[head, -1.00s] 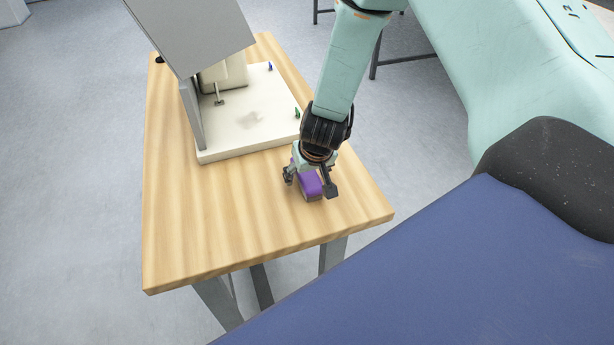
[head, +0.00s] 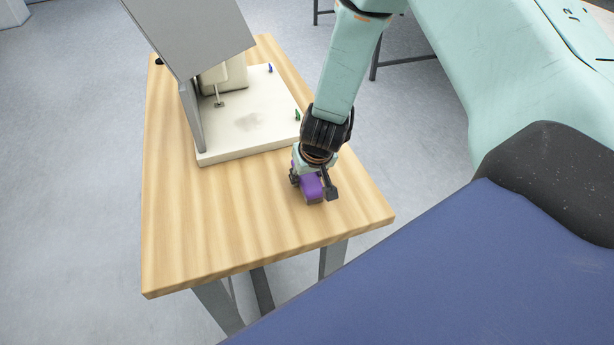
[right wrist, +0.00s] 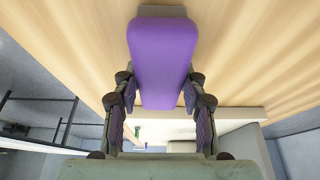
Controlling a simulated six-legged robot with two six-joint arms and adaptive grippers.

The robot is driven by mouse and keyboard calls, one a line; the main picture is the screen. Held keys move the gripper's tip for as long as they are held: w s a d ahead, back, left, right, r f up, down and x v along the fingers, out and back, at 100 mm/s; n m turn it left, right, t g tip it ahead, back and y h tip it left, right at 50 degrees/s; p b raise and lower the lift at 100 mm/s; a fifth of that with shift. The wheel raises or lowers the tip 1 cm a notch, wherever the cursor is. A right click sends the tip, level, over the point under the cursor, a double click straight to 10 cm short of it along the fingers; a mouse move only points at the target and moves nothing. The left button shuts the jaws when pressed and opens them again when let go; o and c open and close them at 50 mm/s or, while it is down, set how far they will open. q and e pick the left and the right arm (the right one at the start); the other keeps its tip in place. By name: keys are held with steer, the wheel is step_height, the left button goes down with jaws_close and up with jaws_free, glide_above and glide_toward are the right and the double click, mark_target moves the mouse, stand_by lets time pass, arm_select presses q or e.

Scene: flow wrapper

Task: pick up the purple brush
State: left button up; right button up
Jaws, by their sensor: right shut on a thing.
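The purple brush (head: 311,187) is at the front right part of the wooden table, under my right arm. In the right wrist view the brush (right wrist: 163,62) shows as a rounded purple block with a darker underside at its far end. My right gripper (head: 314,188) is shut on it, with one finger on each side. In the right wrist view both fingers of the gripper (right wrist: 160,95) lie along the sides of the brush. I cannot tell whether the brush is clear of the tabletop. My left gripper is not in view.
The wooden table (head: 215,232) is bare to the left and front of the brush. A white machine base (head: 245,135) with a raised grey panel (head: 190,30) stands behind it, close to my right gripper. Small green and blue parts sit along its right edge.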

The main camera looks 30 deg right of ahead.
steer(key=shift+r+p, duration=0.3)
steer(key=shift+r, duration=0.4)
arm_select(q)
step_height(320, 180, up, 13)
steer(key=p, duration=1.2)
steer(key=shift+p, duration=0.3)
arm_select(e)
step_height(320, 180, up, 17)
arm_select(q)
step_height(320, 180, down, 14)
steer(key=b, duration=1.4)
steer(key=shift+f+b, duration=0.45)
steer(key=shift+b, duration=0.1)
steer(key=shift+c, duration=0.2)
arm_select(e)
steer(key=s+a+f+n+y, duration=0.2)
steer(key=s+a+f+n, duration=0.1)
steer(key=a+n, duration=0.3)
steer(key=s+a+f+n+g+y, duration=0.1)
steer(key=s+a+f+n+y, duration=0.1)
steer(key=a+n, duration=0.4)
steer(key=shift+s+a+f+n+g+y, duration=0.35)
steer(key=shift+s+f+n, duration=0.25)
steer(key=shift+s+n, duration=0.5)
